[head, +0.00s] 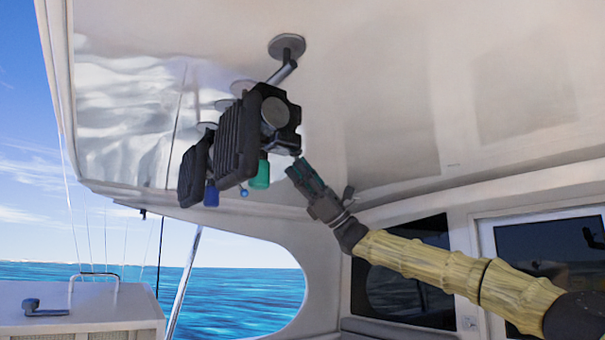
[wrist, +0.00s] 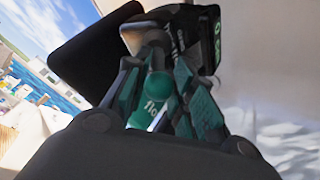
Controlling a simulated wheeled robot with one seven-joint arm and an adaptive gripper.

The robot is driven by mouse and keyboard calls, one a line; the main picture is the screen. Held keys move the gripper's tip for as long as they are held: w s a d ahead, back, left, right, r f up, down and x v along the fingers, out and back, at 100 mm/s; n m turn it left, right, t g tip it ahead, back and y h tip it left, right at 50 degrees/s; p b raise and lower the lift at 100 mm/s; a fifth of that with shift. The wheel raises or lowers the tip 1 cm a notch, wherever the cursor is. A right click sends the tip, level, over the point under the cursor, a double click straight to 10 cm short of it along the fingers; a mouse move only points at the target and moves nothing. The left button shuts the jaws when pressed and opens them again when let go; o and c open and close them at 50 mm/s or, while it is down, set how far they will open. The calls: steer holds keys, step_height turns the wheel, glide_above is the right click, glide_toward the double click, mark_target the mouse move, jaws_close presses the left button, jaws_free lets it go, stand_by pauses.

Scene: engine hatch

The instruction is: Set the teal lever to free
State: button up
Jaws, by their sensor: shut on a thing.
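The teal lever (wrist: 160,84) shows in the wrist view as a round green-teal end between my fingers, with white lettering on a green face below it. My gripper (head: 298,168) is shut on it, reaching up from the lower right to the underside of the nearer black unit (head: 240,138). In the wrist view my gripper (wrist: 162,62) has teal pads on both sides of the lever. The fingers hide much of the lever, and its setting cannot be read.
A green cylinder (head: 260,175) and a small light-blue ball (head: 244,192) hang under the nearer unit. A farther black unit (head: 193,170) has a blue cylinder (head: 211,194). A grey bracket (head: 287,58) joins the pale ceiling (head: 390,70). Open air lies below.

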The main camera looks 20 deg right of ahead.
steer(key=shift+w+r+n+g, duration=0.1)
steer(key=shift+r+n+g, duration=0.05)
steer(key=shift+n+g, duration=1.2)
steer(key=o, duration=1)
steer(key=shift+o, duration=0.2)
steer(key=shift+w, duration=0.1)
steer(key=v, duration=1.2)
steer(key=shift+w, duration=0.1)
